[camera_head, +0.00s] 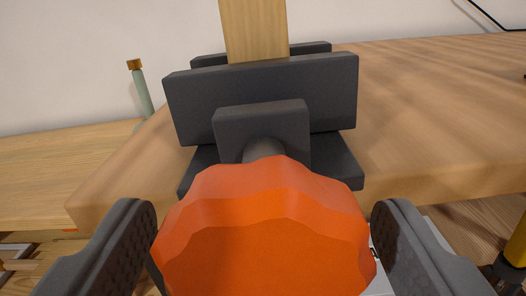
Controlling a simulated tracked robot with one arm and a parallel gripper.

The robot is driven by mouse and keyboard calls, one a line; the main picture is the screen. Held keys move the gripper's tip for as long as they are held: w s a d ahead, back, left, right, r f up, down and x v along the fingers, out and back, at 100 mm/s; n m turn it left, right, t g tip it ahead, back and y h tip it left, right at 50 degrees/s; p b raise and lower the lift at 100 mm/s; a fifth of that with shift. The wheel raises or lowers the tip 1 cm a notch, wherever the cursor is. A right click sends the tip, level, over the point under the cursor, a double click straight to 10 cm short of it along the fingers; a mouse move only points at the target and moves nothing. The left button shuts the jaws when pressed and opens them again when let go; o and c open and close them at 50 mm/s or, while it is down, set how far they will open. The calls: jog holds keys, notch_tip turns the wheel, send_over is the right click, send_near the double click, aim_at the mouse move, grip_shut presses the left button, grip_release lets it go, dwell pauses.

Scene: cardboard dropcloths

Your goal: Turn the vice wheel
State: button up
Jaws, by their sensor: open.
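The orange vice wheel (265,240) has a scalloped rim and fills the lower middle of the view. It sits on a grey shaft in front of the dark grey vice (262,90), at the table's edge. A light wooden piece (253,30) stands upright between the vice jaws. My gripper (264,232) is open, with one dark finger at the left of the wheel and one at the right. The wheel is between the fingers. I cannot tell whether either finger touches it. The wheel's lower part is cut off by the frame.
The vice is mounted on a wooden table (430,110) whose top is clear to the right. A green bottle (143,90) with a brown cap stands at the left, near a lower wooden surface (50,165). A yellow and black object (515,250) is at the lower right edge.

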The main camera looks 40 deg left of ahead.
jog(key=shift+x, duration=1.3)
jog(key=c, duration=1)
jog(key=shift+d, duration=0.1)
jog(key=shift+n, duration=0.3)
jog(key=shift+o, duration=0.2)
jog(key=n+b, duration=0.2)
jog(key=n, duration=0.1)
jog(key=shift+f, duration=0.1)
jog(key=n+b, duration=0.3)
jog(key=n, duration=0.2)
jog(key=shift+d+n+b, duration=0.1)
jog(key=shift+n+b, duration=0.2)
jog(key=shift+n, duration=0.1)
jog(key=n+b, duration=0.4)
jog(key=n, duration=0.1)
jog(key=shift+n+b, duration=0.75)
jog(key=shift+n, duration=1.55)
